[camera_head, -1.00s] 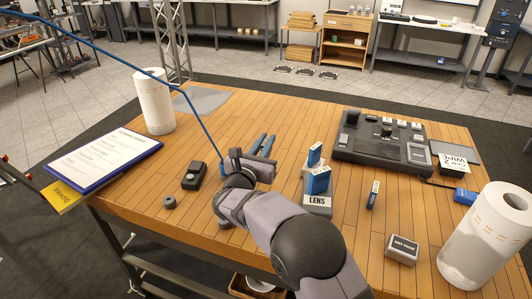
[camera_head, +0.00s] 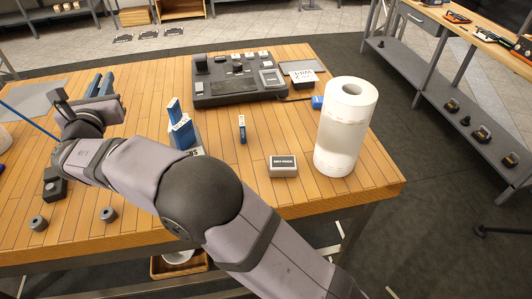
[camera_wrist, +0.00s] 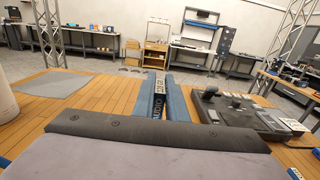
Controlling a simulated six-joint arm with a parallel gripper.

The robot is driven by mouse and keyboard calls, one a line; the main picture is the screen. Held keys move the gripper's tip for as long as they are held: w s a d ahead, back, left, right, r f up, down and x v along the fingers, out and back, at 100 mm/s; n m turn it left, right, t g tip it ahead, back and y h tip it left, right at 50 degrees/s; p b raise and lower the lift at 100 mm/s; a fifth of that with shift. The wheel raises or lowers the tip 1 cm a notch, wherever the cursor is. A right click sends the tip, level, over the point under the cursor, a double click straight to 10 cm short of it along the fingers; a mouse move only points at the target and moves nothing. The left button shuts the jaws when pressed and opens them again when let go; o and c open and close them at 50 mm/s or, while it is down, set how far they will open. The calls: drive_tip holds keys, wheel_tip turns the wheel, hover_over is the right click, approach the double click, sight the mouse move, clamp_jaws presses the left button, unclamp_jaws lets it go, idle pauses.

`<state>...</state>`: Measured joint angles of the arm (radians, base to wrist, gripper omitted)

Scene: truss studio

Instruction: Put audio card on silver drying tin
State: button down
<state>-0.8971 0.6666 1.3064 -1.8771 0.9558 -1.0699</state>
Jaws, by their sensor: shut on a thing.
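My gripper (camera_head: 100,85) is at the left of the head view, above the wooden table. Its two blue fingers are shut on the audio card (camera_wrist: 158,97). In the wrist view the card stands edge-on between the fingers, with part of its lettering showing. In the head view I cannot make the card out. The silver drying tin (camera_head: 283,169) is a small grey box with a white label on top. It sits near the table's front edge, well to the right of my gripper, and its top looks bare.
A holder with blue cards (camera_head: 181,132) stands between my gripper and the tin. A small blue card (camera_head: 242,129) stands left of the tin. A paper roll (camera_head: 345,130) stands right of it. A dark control panel (camera_head: 236,78) lies behind. Round grey knobs (camera_head: 108,214) sit front left.

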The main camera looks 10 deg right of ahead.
wheel_tip(320, 180, up, 10)
drive_tip(key=s+d+m+g+h+p, duration=0.2)
drive_tip(key=s+d+m+h+p, duration=0.25)
drive_tip(key=d, duration=0.85)
drive_tip(key=s+d+m+g+h+p, duration=0.15)
drive_tip(key=s+d+h+p, duration=0.4)
drive_tip(key=d, duration=0.85)
drive_tip(key=s+d+m+g+h+p, duration=0.25)
drive_tip(key=s+d+p, duration=0.45)
drive_tip(key=d, duration=0.6)
wheel_tip(320, 180, down, 11)
drive_tip(key=s+b, duration=0.1)
drive_tip(key=shift+t+b, duration=0.35)
drive_tip(key=shift+t, duration=0.05)
drive_tip(key=shift+f+m, duration=0.2)
drive_tip(key=shift+m, duration=0.05)
wheel_tip(320, 180, down, 6)
drive_tip(key=shift+p, duration=0.3)
